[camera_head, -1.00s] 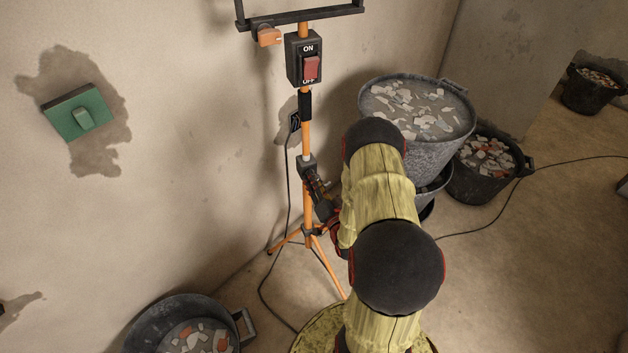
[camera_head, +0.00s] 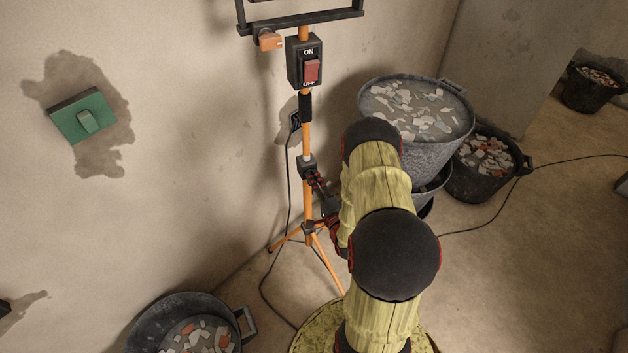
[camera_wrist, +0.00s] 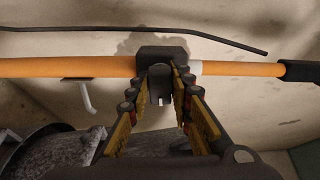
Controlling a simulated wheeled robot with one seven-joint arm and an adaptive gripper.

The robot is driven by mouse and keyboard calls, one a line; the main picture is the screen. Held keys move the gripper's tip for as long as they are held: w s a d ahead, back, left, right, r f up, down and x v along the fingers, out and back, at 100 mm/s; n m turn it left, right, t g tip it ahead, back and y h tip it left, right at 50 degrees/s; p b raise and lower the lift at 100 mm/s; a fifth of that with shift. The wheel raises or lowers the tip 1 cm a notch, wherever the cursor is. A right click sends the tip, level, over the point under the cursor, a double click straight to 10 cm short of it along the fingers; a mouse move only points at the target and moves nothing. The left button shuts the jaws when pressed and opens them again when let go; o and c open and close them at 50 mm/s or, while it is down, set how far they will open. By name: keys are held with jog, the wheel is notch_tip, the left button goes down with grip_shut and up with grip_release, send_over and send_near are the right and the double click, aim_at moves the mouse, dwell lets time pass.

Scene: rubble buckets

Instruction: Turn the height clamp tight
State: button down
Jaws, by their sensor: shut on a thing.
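The orange tripod stand (camera_head: 307,135) rises in front of the wall in the head view. Its height clamp is a black collar (camera_head: 307,167) on the pole, below the switch box. In the wrist view the clamp (camera_wrist: 163,53) sits on the orange pole (camera_wrist: 70,66), which runs across the picture. The fingers are shut on the knob. In the head view my gripper (camera_head: 318,184) is small and partly hidden by my arm.
A switch box (camera_head: 305,62) with a red rocker is on the pole above the clamp. Rubble buckets (camera_head: 425,155) stand to the right, and another bucket (camera_head: 135,335) is at the lower left. A black cable (camera_head: 262,285) runs along the floor. A green wall switch (camera_head: 83,115) is at left.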

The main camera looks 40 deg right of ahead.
jog(key=shift+m, duration=0.4)
jog(key=c, duration=1.8)
grip_release()
jog(key=shift+o, duration=0.8)
jog(key=shift+s, duration=0.15)
jog(key=v, duration=1.1)
jog(key=shift+s+a, duration=0.2)
jog(key=shift+s, duration=0.15)
